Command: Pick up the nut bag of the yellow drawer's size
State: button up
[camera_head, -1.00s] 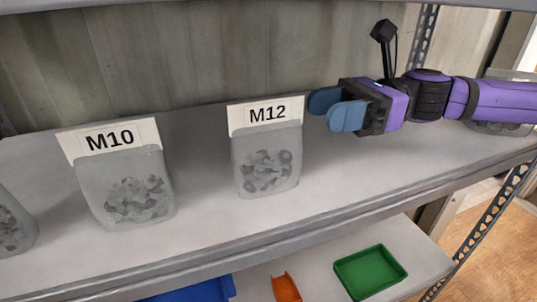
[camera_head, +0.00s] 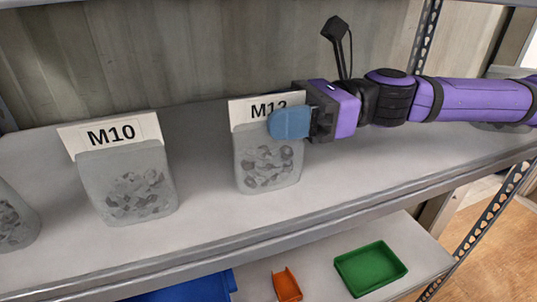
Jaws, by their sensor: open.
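A clear bag of grey nuts with a white M12 label (camera_head: 268,165) stands upright on the upper shelf. My gripper (camera_head: 284,123) comes in from the right with blue fingertips at the top right of this bag, covering part of its label. The jaws are open, and one finger hides the other. I cannot tell whether a finger touches the bag. A second bag, labelled M10 (camera_head: 127,187), stands to its left. A third bag (camera_head: 16,218) is cut off at the left edge, with no label in view. No yellow drawer is in view.
The grey metal shelf (camera_head: 215,215) has bare room between the bags and along its front edge. A lower shelf holds a blue tray (camera_head: 200,290), an orange tray (camera_head: 287,284) and a green tray (camera_head: 370,269). A perforated post (camera_head: 483,220) stands at the right.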

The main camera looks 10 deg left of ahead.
grip_shut()
jog(key=shift+r, duration=0.2)
dwell(0.3)
